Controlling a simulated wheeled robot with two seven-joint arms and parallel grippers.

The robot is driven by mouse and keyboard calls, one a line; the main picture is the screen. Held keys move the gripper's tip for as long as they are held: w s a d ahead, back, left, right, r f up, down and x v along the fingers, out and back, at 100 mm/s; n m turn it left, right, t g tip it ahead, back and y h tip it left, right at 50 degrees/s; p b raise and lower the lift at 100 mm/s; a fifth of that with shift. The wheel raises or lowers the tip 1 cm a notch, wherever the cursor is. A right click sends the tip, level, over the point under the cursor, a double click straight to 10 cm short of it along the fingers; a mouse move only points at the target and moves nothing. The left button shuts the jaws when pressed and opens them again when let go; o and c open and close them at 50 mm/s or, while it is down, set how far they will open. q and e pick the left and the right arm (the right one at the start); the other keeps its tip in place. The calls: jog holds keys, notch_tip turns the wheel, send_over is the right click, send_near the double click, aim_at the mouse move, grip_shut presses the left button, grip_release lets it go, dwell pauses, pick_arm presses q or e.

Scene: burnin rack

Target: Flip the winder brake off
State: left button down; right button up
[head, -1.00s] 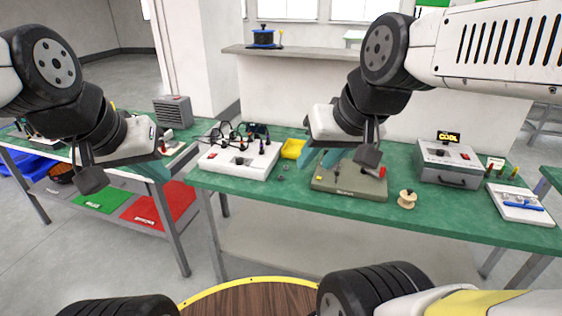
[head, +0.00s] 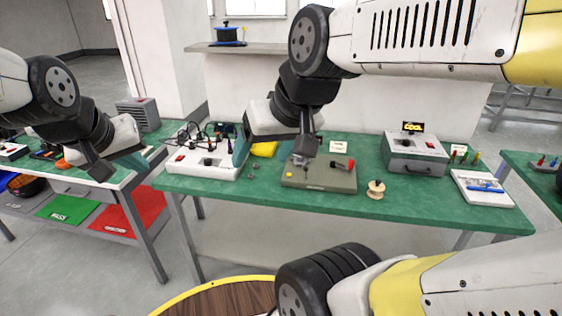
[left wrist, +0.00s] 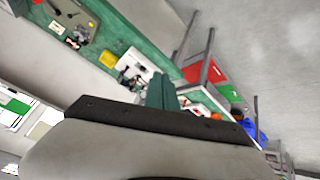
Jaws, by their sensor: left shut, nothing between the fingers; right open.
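The winder (head: 318,178) is a grey-green box on the green bench, with a yellow button at its front left. A red-ended lever (head: 343,163), seemingly the brake, sticks out at its right top. My right gripper (head: 246,152) is above the bench, left of the winder in the picture. It is open and empty, and its wrist hides part of the winder's back. My left gripper (head: 143,162) is shut and empty, well left of the winder, in front of the bench's left end. Its closed teal fingers show in the left wrist view (left wrist: 162,93), with the winder far off at the top left.
A white box with cables (head: 205,170) and a yellow tray (head: 264,149) are left of the winder. Bare bench lies along the front edge.

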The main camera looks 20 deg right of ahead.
aim_at(305, 169)
pick_arm(q)
jog(key=w+d+f+n+h, duration=0.1)
jog(key=w+d+f, duration=0.4)
jog(key=d, duration=0.2)
jog(key=w+d+f+n+h, duration=0.1)
jog(key=w+d+f+h, duration=0.1)
jog(key=w+d+f, duration=0.45)
jog(key=s+d+f+n+h, duration=0.1)
jog(key=d+f+n+h, duration=0.1)
jog(key=d, duration=0.8)
jog(key=s+d+f+n+t+h, duration=0.1)
jog(key=s+d+f+n+h, duration=0.1)
jog(key=d+f, duration=0.4)
jog(key=d+n+h, duration=0.1)
jog(key=d+n, duration=0.1)
jog(key=d, duration=0.2)
jog(key=shift+n+t, duration=0.3)
jog(key=shift+n, duration=0.1)
jog(key=x, duration=1.4)
jog(key=shift+s+d+r, duration=0.1)
jog(key=shift+r, duration=0.1)
